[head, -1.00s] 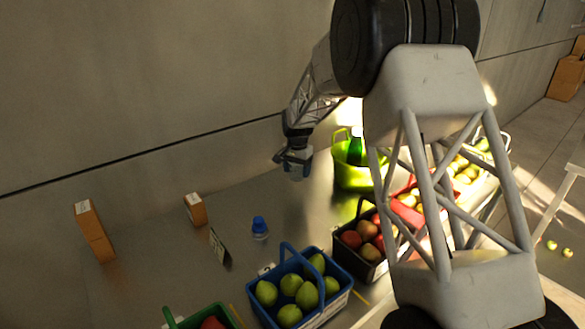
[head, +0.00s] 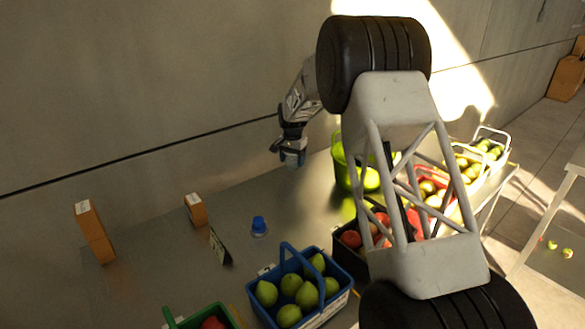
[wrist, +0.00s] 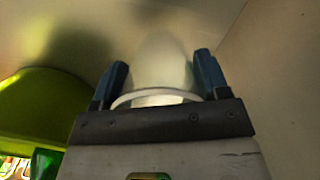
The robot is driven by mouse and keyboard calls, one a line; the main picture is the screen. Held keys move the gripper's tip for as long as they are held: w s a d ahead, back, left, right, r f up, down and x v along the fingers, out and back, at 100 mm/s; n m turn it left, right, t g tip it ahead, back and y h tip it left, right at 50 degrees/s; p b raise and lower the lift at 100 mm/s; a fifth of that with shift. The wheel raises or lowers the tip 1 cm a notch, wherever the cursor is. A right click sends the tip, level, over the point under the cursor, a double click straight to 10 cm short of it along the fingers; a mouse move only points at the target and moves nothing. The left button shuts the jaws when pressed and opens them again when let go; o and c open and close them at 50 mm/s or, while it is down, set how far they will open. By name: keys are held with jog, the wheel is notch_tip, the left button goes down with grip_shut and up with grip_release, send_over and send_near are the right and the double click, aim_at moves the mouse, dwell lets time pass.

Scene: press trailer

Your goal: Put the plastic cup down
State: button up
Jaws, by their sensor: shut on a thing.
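My gripper (head: 290,152) is above the back part of the grey table, near the wall. It is shut on a whitish translucent plastic cup (head: 293,159). In the wrist view the cup (wrist: 160,65) sits between the two blue fingers of my gripper (wrist: 160,85), with its round rim towards the camera. In the head view the cup is small and partly hidden by the fingers. The grey table (head: 185,280) lies below; I cannot tell exactly how far the cup is above it.
A green bucket (head: 342,166) stands right of my gripper; it also shows in the wrist view (wrist: 45,105). A blue-capped bottle (head: 259,227), a small sign (head: 220,246), orange boxes (head: 195,210) and a blue basket of green fruit (head: 342,300) stand nearby. The table between bottle and wall is clear.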

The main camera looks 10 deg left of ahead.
aim_at(292, 167)
jog(key=shift+f, duration=0.1)
jog(key=shift+f, duration=1.7)
jog(key=shift+f, duration=0.1)
jog(key=o, duration=0.9)
notch_tip(292, 167, up, 12)
dwell(0.3)
